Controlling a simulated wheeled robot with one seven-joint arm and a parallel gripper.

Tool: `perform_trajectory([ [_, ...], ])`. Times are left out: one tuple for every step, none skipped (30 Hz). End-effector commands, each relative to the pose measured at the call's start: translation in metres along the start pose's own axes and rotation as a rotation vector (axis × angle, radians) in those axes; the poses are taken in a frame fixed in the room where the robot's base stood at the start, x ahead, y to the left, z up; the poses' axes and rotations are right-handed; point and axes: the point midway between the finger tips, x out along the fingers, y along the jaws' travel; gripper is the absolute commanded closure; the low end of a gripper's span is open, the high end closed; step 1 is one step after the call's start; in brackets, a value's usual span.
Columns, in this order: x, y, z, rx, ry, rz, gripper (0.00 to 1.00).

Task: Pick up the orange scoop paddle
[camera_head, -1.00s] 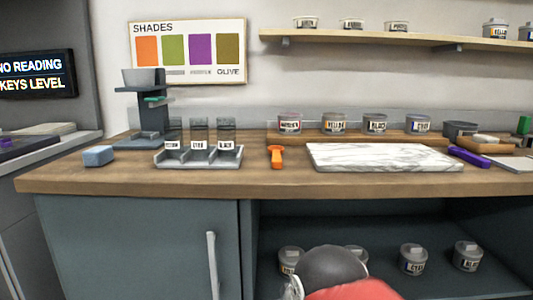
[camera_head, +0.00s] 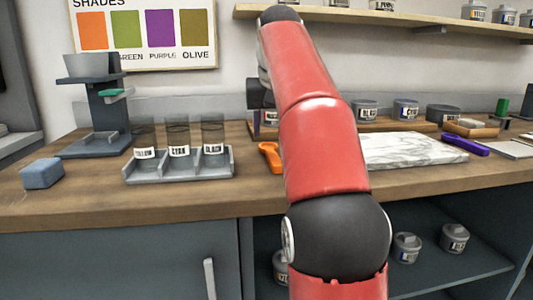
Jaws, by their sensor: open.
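The orange scoop paddle (camera_head: 269,156) lies on the wooden counter, between the grey jar rack and the white marble slab. My red and black arm rises in front of it and hides its right part. My gripper (camera_head: 258,94) seems to be the dark part left of the arm, above and behind the paddle; it is mostly hidden by the arm. Its fingers cannot be made out clearly, and it is apart from the paddle.
A grey rack (camera_head: 180,178) with three labelled jars stands left of the paddle. A marble slab (camera_head: 412,150) lies to the right. A blue block (camera_head: 42,173) and a dark grey stand (camera_head: 100,115) are farther left. A purple tool (camera_head: 466,146) lies far right.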

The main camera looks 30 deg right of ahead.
Motion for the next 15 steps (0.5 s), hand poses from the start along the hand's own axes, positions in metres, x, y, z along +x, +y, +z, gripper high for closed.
perform_trajectory([
  [0.007, 0.001, 0.001, 0.001, -0.001, 0.000, 0.53],
  [0.011, 0.001, 0.001, 0.001, -0.001, 0.000, 0.53],
  [0.016, 0.001, 0.001, 0.000, -0.001, 0.000, 0.53],
  [0.019, 0.001, 0.001, 0.000, -0.001, 0.000, 0.53],
  [0.022, 0.001, 0.001, 0.000, -0.001, 0.000, 0.53],
  [0.025, 0.001, 0.000, 0.000, 0.000, 0.000, 0.53],
  [0.027, 0.002, 0.000, 0.000, 0.001, 0.000, 0.53],
  [0.029, 0.002, 0.000, 0.000, 0.001, 0.000, 0.53],
  [0.033, 0.003, 0.000, 0.000, 0.000, 0.000, 0.53],
  [0.036, 0.004, 0.000, 0.000, -0.001, 0.000, 0.53],
  [0.041, 0.005, 0.000, 0.000, -0.002, 0.000, 0.53],
  [0.047, 0.006, 0.000, 0.000, -0.001, 0.000, 0.53],
  [0.052, 0.007, 0.000, 0.000, -0.001, 0.000, 0.53],
  [0.057, 0.009, 0.000, 0.000, -0.002, 0.000, 0.53],
  [0.064, 0.008, 0.000, -0.001, -0.002, -0.001, 0.53],
])
